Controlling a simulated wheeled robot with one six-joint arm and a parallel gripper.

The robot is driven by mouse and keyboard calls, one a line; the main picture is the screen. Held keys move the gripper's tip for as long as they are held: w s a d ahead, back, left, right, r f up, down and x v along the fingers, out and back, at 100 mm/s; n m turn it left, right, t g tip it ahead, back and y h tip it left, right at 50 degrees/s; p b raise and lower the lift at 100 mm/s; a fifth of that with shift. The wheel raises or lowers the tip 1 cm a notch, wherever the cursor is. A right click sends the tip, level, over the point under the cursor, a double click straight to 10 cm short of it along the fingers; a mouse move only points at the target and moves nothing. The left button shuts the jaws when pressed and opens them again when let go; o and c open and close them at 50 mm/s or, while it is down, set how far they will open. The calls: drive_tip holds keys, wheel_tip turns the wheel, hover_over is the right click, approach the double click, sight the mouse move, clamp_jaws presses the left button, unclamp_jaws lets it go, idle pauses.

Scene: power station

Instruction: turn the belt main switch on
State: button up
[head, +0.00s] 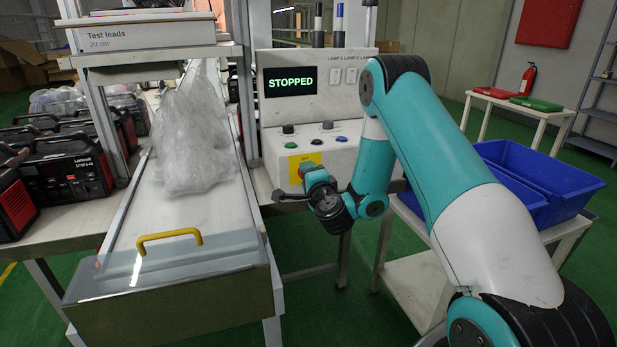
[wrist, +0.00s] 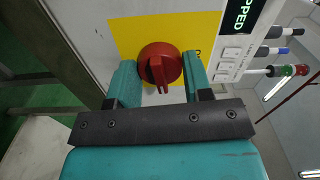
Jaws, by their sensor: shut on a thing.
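The belt main switch is a red rotary knob (wrist: 159,65) on a yellow plate (wrist: 122,35) on the front of the control panel. In the wrist view its raised grip runs roughly up and down the picture. My gripper (wrist: 160,74) has its two teal fingers on either side of the knob and is shut on it. In the head view the yellow plate (head: 295,160) shows at the panel's lower left, and my gripper (head: 308,178) covers most of the knob. The panel display (head: 290,82) reads STOPPED.
A conveyor (head: 210,220) with a clear plastic bag (head: 190,135) and a yellow handle (head: 169,237) lies left of the panel. Black, green and blue buttons sit above the switch. Blue bins (head: 545,180) stand on a table at the right.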

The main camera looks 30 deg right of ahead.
drive_tip(key=shift+m, duration=0.6)
drive_tip(key=o, duration=0.9)
